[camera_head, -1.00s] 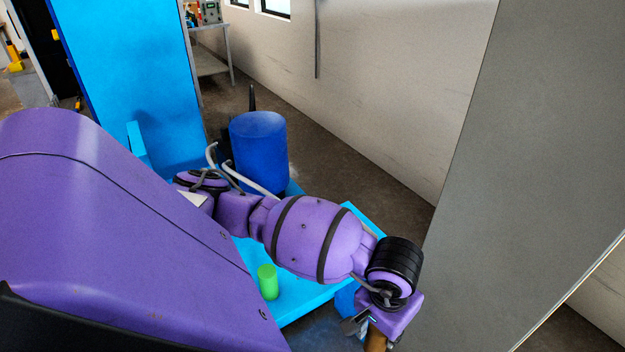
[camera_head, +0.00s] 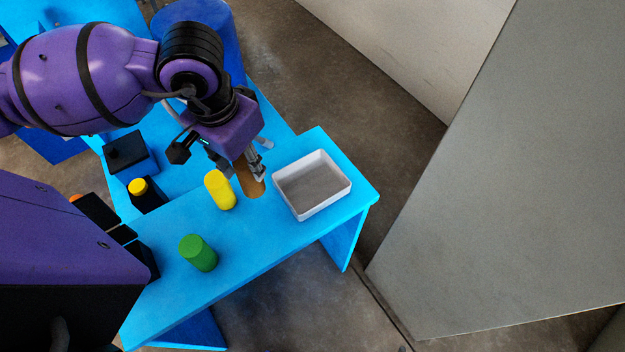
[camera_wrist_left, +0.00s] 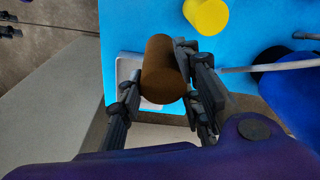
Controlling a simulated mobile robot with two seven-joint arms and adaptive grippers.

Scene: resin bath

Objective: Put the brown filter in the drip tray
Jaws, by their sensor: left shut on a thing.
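The brown filter (camera_head: 249,183) is a short cylinder held in my left gripper (camera_head: 250,165), over the blue table just left of the drip tray. In the left wrist view the brown filter (camera_wrist_left: 163,70) sits between the two fingers of my left gripper (camera_wrist_left: 158,82), which are shut on it. The drip tray (camera_head: 327,203) is a white, shallow, rectangular tray with a grey floor, empty, near the table's right end. In the left wrist view the drip tray (camera_wrist_left: 126,68) is partly hidden behind the filter and fingers. My right gripper is not in view.
A yellow cylinder (camera_head: 219,190) and a green cylinder (camera_head: 198,253) stand on the blue table (camera_head: 262,247), left of the tray. A black-topped blue box (camera_head: 130,157) and a blue drum (camera_head: 222,22) are farther back. A grey panel (camera_head: 520,180) stands to the right.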

